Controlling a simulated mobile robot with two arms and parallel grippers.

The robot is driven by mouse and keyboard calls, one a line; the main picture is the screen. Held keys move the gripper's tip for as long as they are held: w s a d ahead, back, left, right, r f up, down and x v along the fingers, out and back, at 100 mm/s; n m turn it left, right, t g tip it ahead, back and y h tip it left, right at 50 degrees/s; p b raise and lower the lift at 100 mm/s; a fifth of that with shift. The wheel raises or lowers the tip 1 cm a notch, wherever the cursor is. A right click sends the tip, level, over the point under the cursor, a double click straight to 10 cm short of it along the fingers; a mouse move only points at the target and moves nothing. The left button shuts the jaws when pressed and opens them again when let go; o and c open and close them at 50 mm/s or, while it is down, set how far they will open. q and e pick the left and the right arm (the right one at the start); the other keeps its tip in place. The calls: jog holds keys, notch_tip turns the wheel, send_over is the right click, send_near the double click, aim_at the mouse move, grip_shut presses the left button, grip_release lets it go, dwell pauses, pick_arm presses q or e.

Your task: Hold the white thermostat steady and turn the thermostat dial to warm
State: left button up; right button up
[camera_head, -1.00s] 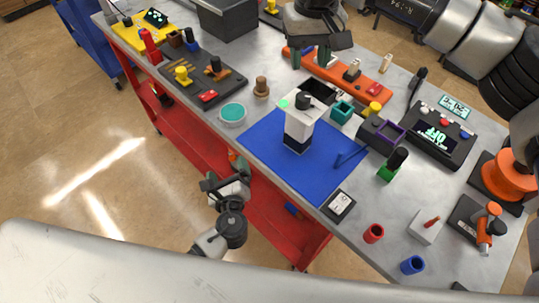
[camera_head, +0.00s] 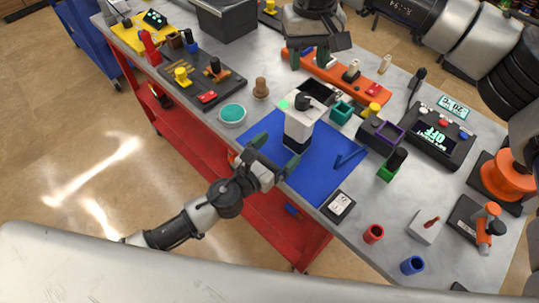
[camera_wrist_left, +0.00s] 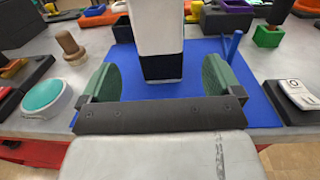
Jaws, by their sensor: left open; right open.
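The white thermostat (camera_head: 299,125) looks to be the upright white box with a dark base on the blue mat. A black dial (camera_head: 303,101) sits on its top, with a small green patch beside it. My left gripper (camera_head: 275,156) is open and empty in front of it, at the mat's near edge. In the left wrist view the thermostat (camera_wrist_left: 158,30) stands beyond and between the two green fingers, apart from both; its top is cut off. My right gripper (camera_head: 310,60) is open above the orange rack, behind the thermostat. I cannot read the dial's setting.
The blue mat (camera_head: 262,140) has a blue bracket (camera_head: 350,155) on its right. A teal button (camera_head: 232,114) and brown knob (camera_head: 261,87) stand left. The orange rack (camera_head: 375,90), teal cup (camera_head: 341,111) and purple box (camera_head: 381,134) stand behind and right.

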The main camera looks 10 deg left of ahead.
aim_at(293, 136)
pick_arm(q)
jog(key=x, duration=0.8)
jog(key=shift+w, duration=0.1)
